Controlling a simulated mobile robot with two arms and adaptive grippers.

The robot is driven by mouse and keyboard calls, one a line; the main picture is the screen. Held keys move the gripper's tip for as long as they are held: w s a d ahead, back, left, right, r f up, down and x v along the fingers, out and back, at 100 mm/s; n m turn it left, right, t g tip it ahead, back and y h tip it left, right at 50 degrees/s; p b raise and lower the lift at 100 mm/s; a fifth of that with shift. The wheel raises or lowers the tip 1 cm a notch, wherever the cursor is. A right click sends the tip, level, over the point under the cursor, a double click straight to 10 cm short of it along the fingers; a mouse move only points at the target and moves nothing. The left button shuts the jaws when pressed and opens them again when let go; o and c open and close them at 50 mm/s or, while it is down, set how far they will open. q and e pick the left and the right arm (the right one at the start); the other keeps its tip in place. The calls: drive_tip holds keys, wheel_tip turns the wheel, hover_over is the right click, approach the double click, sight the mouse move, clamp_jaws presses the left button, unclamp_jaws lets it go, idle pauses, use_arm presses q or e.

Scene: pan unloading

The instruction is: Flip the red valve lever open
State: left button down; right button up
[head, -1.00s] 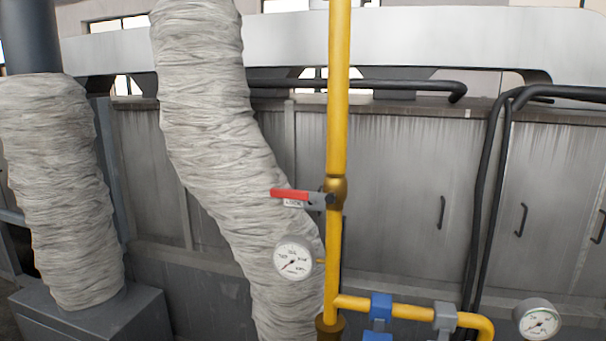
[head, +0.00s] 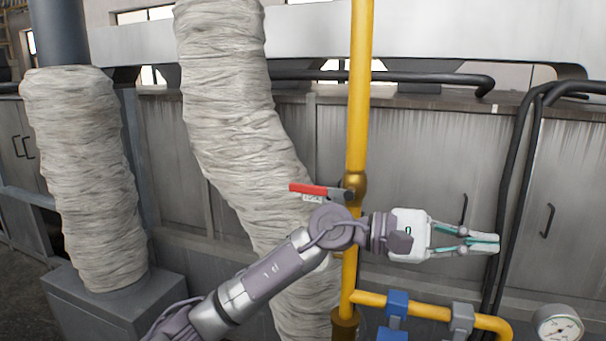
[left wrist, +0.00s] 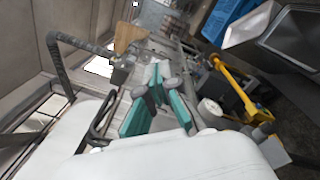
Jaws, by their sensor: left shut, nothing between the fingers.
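The red valve lever (head: 308,189) sticks out level to the left from a brass valve body (head: 355,187) on the upright yellow pipe (head: 360,90). A small white tag is on the lever. My left gripper (head: 497,244) is shut and empty, pointing right, to the right of the pipe and lower than the lever. My left arm crosses in front of the pipe just below the valve and is apart from the lever in the picture. The left gripper's teal fingers also show in the left wrist view (left wrist: 158,80). My right gripper is not in view.
A gauge (head: 559,324) is at the lower right. Blue (head: 396,303) and grey fittings sit on the yellow side pipe. Black hoses (head: 512,190) run down behind the left gripper. Wrapped grey ducts (head: 235,120) stand at the left. Grey cabinets are behind.

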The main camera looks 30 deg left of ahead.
use_arm(q)
drive_tip(key=w+a+r+m+t+y, duration=0.1)
drive_tip(key=w+a+r+m+y, duration=0.1)
drive_tip(key=a+m+y, duration=0.3)
drive_tip(key=w+a+r+m+t+y, duration=0.1)
drive_tip(key=a+r+m+y, duration=0.15)
drive_tip(key=a+y, duration=0.45)
drive_tip(key=s+a+r+y, duration=0.1)
drive_tip(key=a+r+y, duration=0.1)
drive_tip(key=a, duration=0.4)
drive_tip(key=s+a+r+t+y, duration=0.1)
drive_tip(key=s+a+r+y, duration=0.1)
drive_tip(key=a, duration=0.5)
drive_tip(key=s+a+r+y, duration=0.1)
drive_tip(key=a+r+y, duration=0.2)
drive_tip(key=a+r, duration=0.2)
drive_tip(key=shift+s+a+m+t+y, duration=0.3)
drive_tip(key=shift+a+m+t+y, duration=0.15)
drive_tip(key=shift+a, duration=0.4)
drive_tip(key=shift+w, duration=0.1)
drive_tip(key=shift+f, duration=0.1)
